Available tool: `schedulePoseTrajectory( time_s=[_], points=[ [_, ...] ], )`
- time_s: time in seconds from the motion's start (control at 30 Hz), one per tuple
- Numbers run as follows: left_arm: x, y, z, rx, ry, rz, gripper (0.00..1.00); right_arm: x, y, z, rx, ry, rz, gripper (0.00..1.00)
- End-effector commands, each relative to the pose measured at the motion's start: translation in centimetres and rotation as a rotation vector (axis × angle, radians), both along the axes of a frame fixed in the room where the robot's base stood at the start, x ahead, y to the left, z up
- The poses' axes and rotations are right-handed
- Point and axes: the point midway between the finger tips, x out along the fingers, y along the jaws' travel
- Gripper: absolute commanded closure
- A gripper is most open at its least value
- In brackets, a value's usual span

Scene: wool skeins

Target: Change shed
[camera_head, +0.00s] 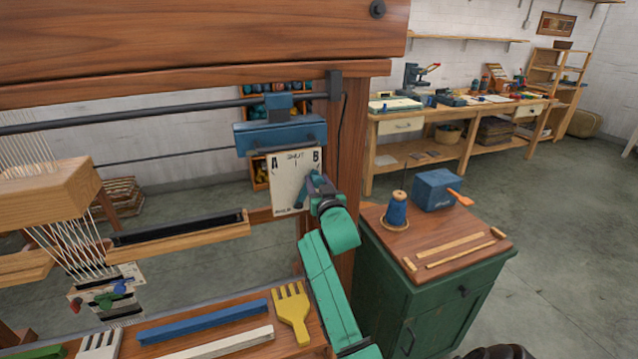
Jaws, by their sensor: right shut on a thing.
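A wooden loom fills the left side, with white warp threads (30,150) at the far left. A cream plate (285,185) marked A, SHUT and B hangs below a blue block (280,134) by the loom's right post. My right gripper (314,190), on the green arm, is at the right part of this plate, below the B mark. It is shut on the shed lever, which is mostly hidden by the gripper, so I cannot tell its exact setting. My left gripper is not in view.
A yellow comb (292,312), a blue bar (203,323) and a white bar (215,345) lie on the front board. A green cabinet (420,290) with a blue cone (397,210) and a blue box (437,188) stands to the right. Open floor lies beyond.

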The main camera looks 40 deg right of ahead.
Motion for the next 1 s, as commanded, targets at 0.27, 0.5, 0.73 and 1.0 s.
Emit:
schedulePoseTrajectory(
  time_s=[0.27, 0.5, 0.73, 1.0],
  points=[
    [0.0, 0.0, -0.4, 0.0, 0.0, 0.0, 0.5, 0.5, 1.5, 0.5, -0.154, 0.054, 0.001, 1.0],
    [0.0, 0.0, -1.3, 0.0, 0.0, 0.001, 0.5, 1.2, 3.5, 0.8, -0.361, 0.126, 0.001, 1.0],
    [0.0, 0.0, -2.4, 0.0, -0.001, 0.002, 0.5, 1.9, 5.5, 0.6, -0.566, 0.198, 0.001, 1.0],
    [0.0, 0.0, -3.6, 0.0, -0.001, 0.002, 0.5, 2.6, 7.5, 0.2, -0.774, 0.27, 0.001, 1.0]
  ],
)
